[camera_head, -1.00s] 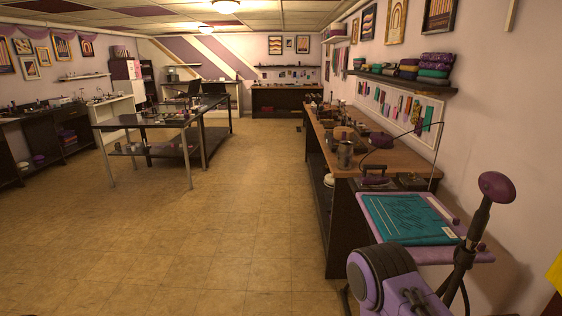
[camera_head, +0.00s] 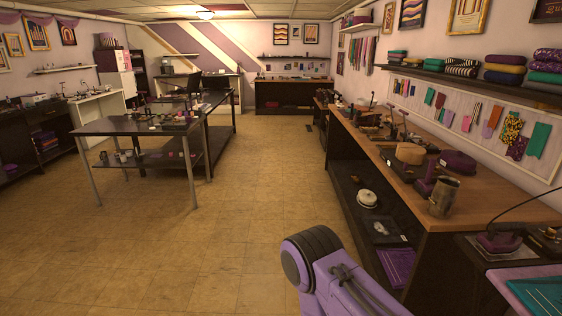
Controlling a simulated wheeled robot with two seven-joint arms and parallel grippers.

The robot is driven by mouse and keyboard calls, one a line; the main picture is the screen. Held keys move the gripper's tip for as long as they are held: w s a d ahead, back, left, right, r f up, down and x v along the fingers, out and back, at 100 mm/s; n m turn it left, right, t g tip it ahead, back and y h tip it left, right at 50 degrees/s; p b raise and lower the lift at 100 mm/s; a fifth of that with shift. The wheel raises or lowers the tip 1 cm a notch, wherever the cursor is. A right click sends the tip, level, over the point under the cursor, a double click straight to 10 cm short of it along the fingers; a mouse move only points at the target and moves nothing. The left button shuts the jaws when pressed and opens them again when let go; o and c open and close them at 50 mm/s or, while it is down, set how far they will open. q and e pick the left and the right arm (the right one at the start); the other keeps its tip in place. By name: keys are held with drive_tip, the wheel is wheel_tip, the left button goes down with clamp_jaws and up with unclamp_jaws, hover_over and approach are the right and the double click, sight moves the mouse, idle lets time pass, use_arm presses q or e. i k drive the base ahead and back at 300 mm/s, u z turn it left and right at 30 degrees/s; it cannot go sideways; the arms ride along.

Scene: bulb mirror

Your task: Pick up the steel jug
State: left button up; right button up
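The steel jug (camera_head: 444,196) is a dull grey metal cylinder. It stands upright near the front edge of the wooden-topped workbench (camera_head: 483,203) on the right. A purple and black link of my own arm shows at the bottom, to the left of and below the jug. Neither of my grippers is in view, and nothing is touching the jug.
Beside the jug are purple and tan rounded items (camera_head: 410,153). An iron (camera_head: 499,239) and a teal mat (camera_head: 543,293) are nearer at right. The bench's lower shelf holds a white lidded pot (camera_head: 367,198). The floor (camera_head: 240,215) left of the bench is clear; a dark table (camera_head: 130,126) stands farther left.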

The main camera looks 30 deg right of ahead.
sight(444, 194)
drive_tip(key=z, duration=0.25)
drive_tip(key=i, duration=1.4)
drive_tip(key=z, duration=1.5)
drive_tip(key=i, duration=0.95)
drive_tip(key=z, duration=1)
